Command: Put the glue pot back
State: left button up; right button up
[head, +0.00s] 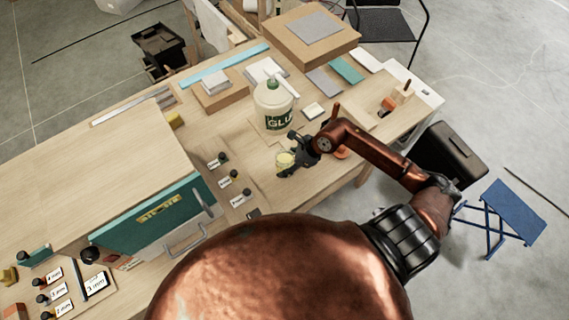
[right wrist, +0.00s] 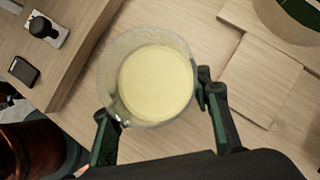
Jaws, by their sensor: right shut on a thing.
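The glue pot is a clear round vessel of pale yellow glue (right wrist: 155,85), seen from above in the right wrist view. It also shows small in the head view (head: 285,161). My right gripper (head: 298,150) is shut on it, with one finger on each side of the wall in the right wrist view (right wrist: 160,100). The pot is over the workbench, in front of a big white glue bottle (head: 271,92); I cannot tell whether its base touches the wood. A thin square wooden board (right wrist: 262,80) lies to its right in the wrist view. My left gripper is not in view.
Several black-knobbed pieces with white labels (head: 228,181) stand left of the pot. A teal-fronted wooden box (head: 150,215) is at the left. The bench's front edge is close.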

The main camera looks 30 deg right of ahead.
jog(key=shift+f, duration=0.15)
jog(key=o, duration=1.4)
jog(key=shift+r, duration=0.2)
jog(key=shift+b+v, duration=0.95)
jog(key=shift+v, duration=5.05)
